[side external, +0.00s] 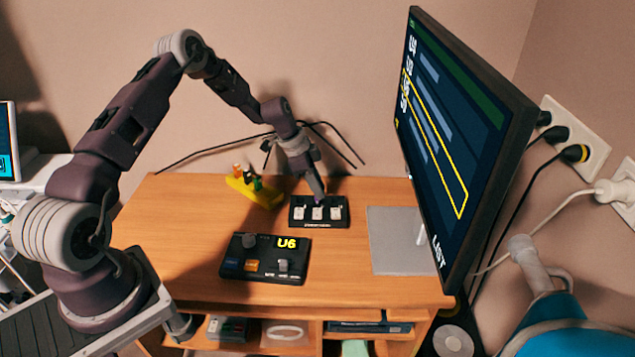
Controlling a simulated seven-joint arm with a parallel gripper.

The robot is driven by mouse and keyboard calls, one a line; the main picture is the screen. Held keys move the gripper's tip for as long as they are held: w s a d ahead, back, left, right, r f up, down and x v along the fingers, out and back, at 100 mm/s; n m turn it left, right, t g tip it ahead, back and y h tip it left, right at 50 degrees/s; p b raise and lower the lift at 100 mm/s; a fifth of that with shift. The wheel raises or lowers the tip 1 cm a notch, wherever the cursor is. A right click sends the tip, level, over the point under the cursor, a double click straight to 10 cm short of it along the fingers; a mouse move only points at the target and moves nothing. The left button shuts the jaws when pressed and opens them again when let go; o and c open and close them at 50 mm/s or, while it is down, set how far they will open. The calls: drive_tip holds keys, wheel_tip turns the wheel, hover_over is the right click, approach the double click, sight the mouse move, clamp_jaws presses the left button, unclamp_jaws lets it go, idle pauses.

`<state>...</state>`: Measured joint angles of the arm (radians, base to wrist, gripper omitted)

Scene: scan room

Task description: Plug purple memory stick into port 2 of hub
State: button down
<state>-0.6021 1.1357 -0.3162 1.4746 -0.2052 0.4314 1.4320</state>
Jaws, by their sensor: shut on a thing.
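The hub (298,224) is a black box near the back of the desk, with three pale ports in a row on top. My gripper (320,197) points down just above the hub's back edge, near the middle and right ports. It is shut on the purple memory stick (321,203), of which only a small purple bit shows at the fingertips. I cannot tell whether the stick touches a port, nor read the port numbers.
A yellow holder (241,187) with several coloured sticks stands left of the hub. In front is a black control box (262,268) with a lit "U6" display. A large monitor (450,140) rises on the right above its grey base (395,240). Cables lie behind the desk.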

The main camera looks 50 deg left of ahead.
drive_tip(key=shift+f, duration=0.5)
idle(0.7)
drive_tip(key=c, duration=1.2)
unclamp_jaws()
drive_tip(key=shift+o, duration=0.2)
drive_tip(key=shift+o, duration=0.5)
drive_tip(key=shift+r, duration=3.5)
